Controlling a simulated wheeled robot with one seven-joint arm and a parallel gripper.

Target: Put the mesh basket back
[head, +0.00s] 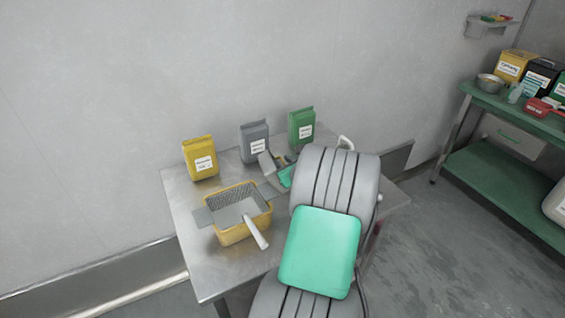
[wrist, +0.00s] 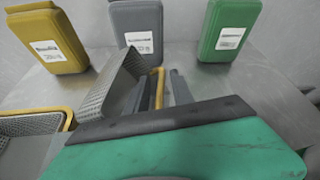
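A yellow-rimmed tub (head: 238,234) stands on the metal table, and grey mesh (head: 222,198) lines its inside. In the wrist view, part of this mesh (wrist: 28,126) and the yellow rim show at the lower left. A grey mesh-textured piece (wrist: 108,88) stands tilted close to my gripper (wrist: 163,90), beside a narrow yellow strip (wrist: 158,86). I cannot tell whether this piece is held. My gripper (head: 273,168) is to the right of the tub, above the table. My arm hides part of it, and its finger opening is unclear.
A white-handled tool (head: 255,232) leans out of the tub. Yellow (head: 200,158), grey (head: 254,141) and green (head: 301,128) bags stand along the table's back. The table's front left (head: 202,268) is clear. A green shelf unit (head: 495,180) with goods stands at right.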

